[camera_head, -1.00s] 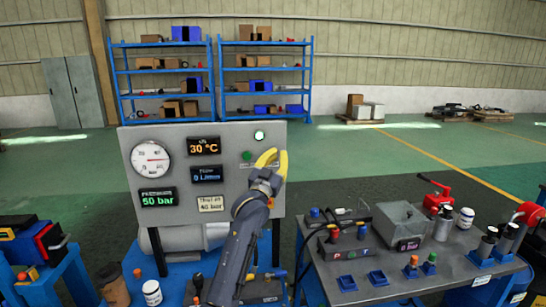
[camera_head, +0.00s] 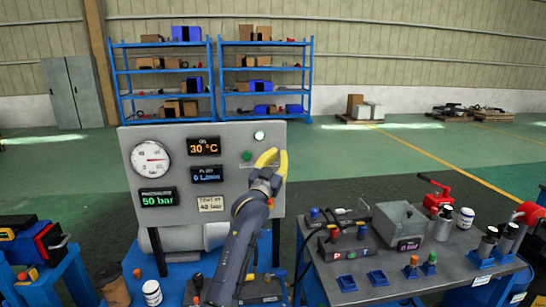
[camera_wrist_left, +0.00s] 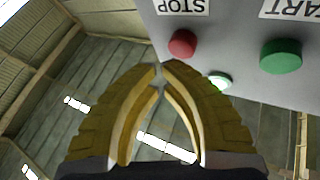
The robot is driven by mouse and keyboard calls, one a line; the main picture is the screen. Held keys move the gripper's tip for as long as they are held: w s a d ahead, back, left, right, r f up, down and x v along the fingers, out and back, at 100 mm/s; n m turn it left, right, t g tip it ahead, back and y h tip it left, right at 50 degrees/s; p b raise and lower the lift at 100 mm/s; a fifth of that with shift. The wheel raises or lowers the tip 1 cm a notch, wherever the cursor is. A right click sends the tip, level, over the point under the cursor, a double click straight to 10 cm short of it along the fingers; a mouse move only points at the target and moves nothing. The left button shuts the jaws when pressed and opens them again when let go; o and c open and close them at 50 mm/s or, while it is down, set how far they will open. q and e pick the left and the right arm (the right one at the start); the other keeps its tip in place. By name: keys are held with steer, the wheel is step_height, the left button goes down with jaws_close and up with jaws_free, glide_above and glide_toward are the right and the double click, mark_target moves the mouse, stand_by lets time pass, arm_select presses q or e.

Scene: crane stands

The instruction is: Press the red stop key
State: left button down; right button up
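The red stop key (camera_wrist_left: 183,43) is a round red button on the grey panel (camera_wrist_left: 240,30), below an upside-down STOP label (camera_wrist_left: 183,6) in the left wrist view. In the head view the key is hidden behind my left gripper (camera_head: 277,154). The gripper's yellow fingers reach up in front of the panel's right part. In the wrist view the fingertips (camera_wrist_left: 160,67) meet, empty, just left of and below the key in the picture. A gap shows between tips and key there; I cannot tell the depth. My right gripper is not in view.
The green start button (camera_wrist_left: 281,56) sits right of the red key in the wrist view, with a lit white lamp (camera_wrist_left: 220,81) between and below them. A dial gauge (camera_head: 151,159) and displays fill the panel's left. A cluttered workbench (camera_head: 355,268) stands at right.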

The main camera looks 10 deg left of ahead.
arm_select(q)
steer(key=shift+w+a, duration=0.3)
steer(key=shift+w, duration=0.6)
stand_by(0.9)
steer(key=shift+s+d, duration=0.1)
steer(key=shift+s, duration=0.15)
steer(key=shift+s+d, duration=0.2)
steer(key=shift+s, duration=0.5)
steer(key=shift+s+d, duration=0.25)
steer(key=shift+s, duration=0.55)
steer(key=shift+s+d, duration=0.3)
steer(key=shift+s, duration=0.45)
steer(key=shift+s+d, duration=0.25)
steer(key=shift+s, duration=0.55)
